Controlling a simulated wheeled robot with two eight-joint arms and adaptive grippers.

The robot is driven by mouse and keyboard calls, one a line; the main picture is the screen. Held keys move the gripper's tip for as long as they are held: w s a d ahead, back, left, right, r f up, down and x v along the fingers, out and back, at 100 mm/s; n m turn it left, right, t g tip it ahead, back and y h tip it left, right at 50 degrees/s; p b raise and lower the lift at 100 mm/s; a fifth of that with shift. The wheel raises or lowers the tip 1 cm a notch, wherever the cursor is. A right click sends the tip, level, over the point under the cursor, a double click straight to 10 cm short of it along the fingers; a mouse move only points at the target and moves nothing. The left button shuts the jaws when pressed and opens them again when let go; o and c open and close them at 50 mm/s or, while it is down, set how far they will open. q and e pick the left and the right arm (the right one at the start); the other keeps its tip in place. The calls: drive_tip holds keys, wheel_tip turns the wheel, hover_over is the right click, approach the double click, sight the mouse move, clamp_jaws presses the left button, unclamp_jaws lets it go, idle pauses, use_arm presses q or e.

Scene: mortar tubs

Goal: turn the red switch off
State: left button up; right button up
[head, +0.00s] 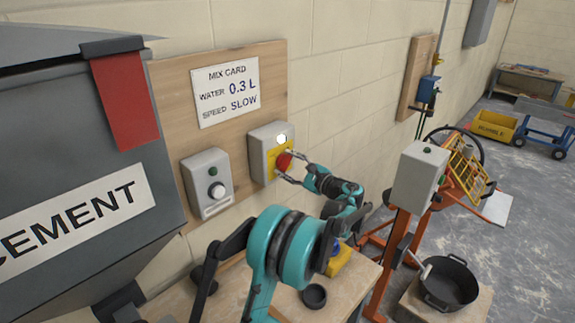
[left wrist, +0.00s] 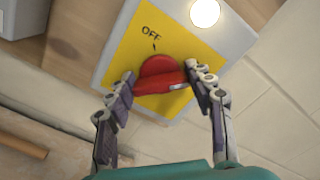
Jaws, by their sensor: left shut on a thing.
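The red switch (head: 284,161) is a round knob on a yellow plate on the grey switch box (head: 257,146). The lamp (head: 281,139) above it is lit. In the left wrist view the red switch (left wrist: 158,68) has a ridge with a white mark at its right end. The word OFF (left wrist: 151,34) is printed above and left of the knob, and the mark points away from it. My left gripper (head: 283,164) is shut on the knob, with one finger on each side in the left wrist view (left wrist: 161,78). My right gripper is not in view.
A grey cement hopper (head: 60,120) fills the left. A yellow object (head: 340,260) and a dark cup (head: 314,296) are on the bench below.

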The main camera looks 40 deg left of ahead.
use_arm(q)
drive_tip(key=n, duration=0.4)
drive_tip(key=shift+p, duration=0.3)
drive_tip(key=n, duration=0.4)
drive_tip(key=shift+f+n, duration=0.1)
drive_tip(key=shift+n, duration=0.2)
drive_tip(key=n, duration=0.4)
drive_tip(key=shift+f+n+p, duration=0.1)
drive_tip(key=shift+n+p, duration=0.2)
drive_tip(key=shift+p, duration=0.05)
drive_tip(key=shift+n, duration=2.2)
drive_tip(key=shift+f, duration=0.1)
drive_tip(key=o, duration=1.2)
drive_tip(key=shift+c, duration=0.2)
drive_tip(key=shift+d, duration=0.15)
